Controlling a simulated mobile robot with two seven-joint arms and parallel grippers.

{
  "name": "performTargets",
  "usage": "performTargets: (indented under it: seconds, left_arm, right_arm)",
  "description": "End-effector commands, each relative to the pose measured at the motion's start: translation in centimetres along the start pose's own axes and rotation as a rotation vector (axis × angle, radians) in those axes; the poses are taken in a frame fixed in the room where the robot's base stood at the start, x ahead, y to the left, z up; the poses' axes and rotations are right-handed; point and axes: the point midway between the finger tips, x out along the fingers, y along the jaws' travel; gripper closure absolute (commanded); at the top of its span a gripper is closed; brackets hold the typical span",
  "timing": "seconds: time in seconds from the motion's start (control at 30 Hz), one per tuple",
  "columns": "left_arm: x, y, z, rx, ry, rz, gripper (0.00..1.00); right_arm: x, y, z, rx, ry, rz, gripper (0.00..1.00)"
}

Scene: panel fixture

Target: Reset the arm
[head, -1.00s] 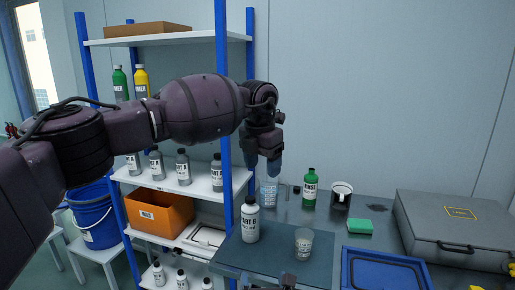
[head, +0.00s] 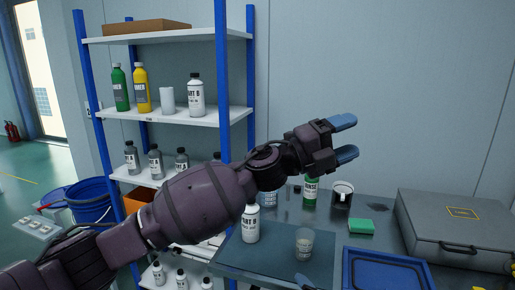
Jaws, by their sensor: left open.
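My left arm crosses the head view from the lower left. My left gripper (head: 346,139) is raised in front of the back wall, above the table. Its two blue fingertips point right and are apart, with nothing between them. The forearm hides part of the shelf and the bottles behind it. My right gripper is not clearly seen.
A white bottle (head: 251,224) and a clear cup (head: 304,243) stand on a dark mat (head: 272,257). Behind are a green bottle (head: 310,193), a mug (head: 342,195) and a green sponge (head: 361,228). A grey case (head: 455,228), blue tray (head: 385,256) and bottle-laden shelf (head: 170,119) flank the arm.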

Motion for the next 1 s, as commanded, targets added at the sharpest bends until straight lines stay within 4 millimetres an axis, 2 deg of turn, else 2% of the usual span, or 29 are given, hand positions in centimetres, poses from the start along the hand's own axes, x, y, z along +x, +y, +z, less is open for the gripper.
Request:
performTargets:
  seconds: [0.3, 0.57, 0.77, 1.0]
  left_arm:
    - [-8.8, 4.1, 3.0, -0.422, -0.368, -0.159, 0.36]
    - [-17.8, 9.4, 3.9, -0.718, -0.643, -0.231, 0.36]
    - [-25.4, 13.8, 2.9, -0.916, -0.839, -0.272, 0.36]
    - [-34.7, 18.9, -0.3, -1.113, -1.058, -0.317, 0.36]
  right_arm:
    - [-3.8, -0.7, 4.3, 0.384, -0.056, -0.023, 0.06]
    - [-7.0, -1.3, 7.6, 0.614, -0.111, -0.023, 0.06]
    - [-9.8, -1.9, 10.0, 0.747, -0.158, -0.016, 0.06]
    - [-13.2, -2.7, 12.9, 0.847, -0.222, -0.005, 0.06]
